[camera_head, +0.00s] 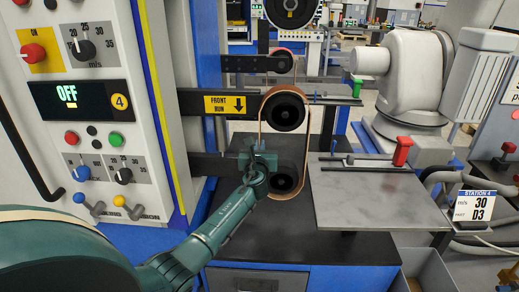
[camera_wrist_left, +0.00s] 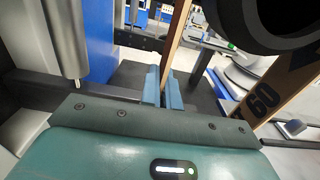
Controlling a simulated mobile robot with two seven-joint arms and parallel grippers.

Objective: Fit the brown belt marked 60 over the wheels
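The tan belt (camera_head: 308,128) hangs as a tall loop around the black upper wheel (camera_head: 284,112) and the black lower wheel (camera_head: 283,184) of the machine. I cannot tell how far it sits onto either wheel. My left gripper (camera_head: 258,158) is at the loop's left run, beside the lower wheel. In the left wrist view, its blue fingers (camera_wrist_left: 163,88) are close together with the belt's narrow edge (camera_wrist_left: 176,38) between them. The belt's far run shows the mark 60 (camera_wrist_left: 262,99) there, below a large black wheel (camera_wrist_left: 270,18). My right gripper is out of view.
A grey plate (camera_head: 375,203) with a red-handled clamp (camera_head: 402,150) stands right of the wheels. The control panel (camera_head: 98,105) reads OFF. A station card (camera_head: 474,205) reads 30 and D3. A black arm with a FRONT RUN label (camera_head: 225,104) reaches the upper wheel.

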